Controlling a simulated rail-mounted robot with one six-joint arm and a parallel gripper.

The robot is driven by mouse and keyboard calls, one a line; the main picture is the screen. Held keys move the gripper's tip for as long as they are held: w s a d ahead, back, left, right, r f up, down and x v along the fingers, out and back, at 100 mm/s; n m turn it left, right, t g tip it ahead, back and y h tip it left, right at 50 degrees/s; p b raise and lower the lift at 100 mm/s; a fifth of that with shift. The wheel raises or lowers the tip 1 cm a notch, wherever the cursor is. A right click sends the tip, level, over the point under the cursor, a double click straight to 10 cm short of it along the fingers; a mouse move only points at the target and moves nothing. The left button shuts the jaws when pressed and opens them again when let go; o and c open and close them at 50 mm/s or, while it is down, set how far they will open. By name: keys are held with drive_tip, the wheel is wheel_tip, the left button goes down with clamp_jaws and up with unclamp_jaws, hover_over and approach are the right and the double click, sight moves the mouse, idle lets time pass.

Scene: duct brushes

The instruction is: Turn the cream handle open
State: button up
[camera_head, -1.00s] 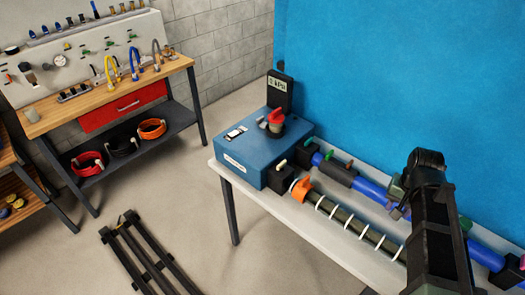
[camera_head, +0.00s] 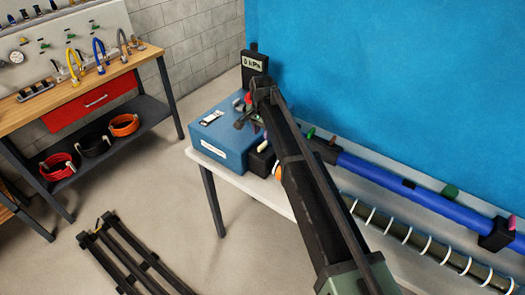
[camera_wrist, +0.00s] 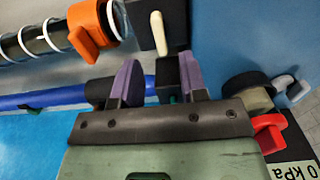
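The cream handle (camera_wrist: 157,32) is a short stick-like lever on a black block (camera_wrist: 143,20) in the wrist view, running nearly up and down the picture. In the head view it is a small pale spot (camera_head: 266,146), partly hidden beside my arm. My gripper (camera_wrist: 158,68) is open, with its two purple fingers apart. The handle shows just beyond the fingertips, in line with the gap between them. I see no contact, and cannot tell the exact distance. In the head view my gripper (camera_head: 250,118) is over the right side of the blue box (camera_head: 222,135).
An orange handle (camera_wrist: 92,30) on a ringed hose is left of the cream handle. A red handle (camera_wrist: 268,132) and a gauge reading 0 kPa (camera_wrist: 292,160) are at lower right. Blue pipe (camera_head: 400,185) runs along the white table. A workbench (camera_head: 90,90) stands at left.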

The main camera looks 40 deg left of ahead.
sight(262, 144)
wheel_tip(262, 144, down, 6)
drive_tip(key=b, duration=0.4)
drive_tip(key=shift+r, duration=0.15)
clamp_jaws()
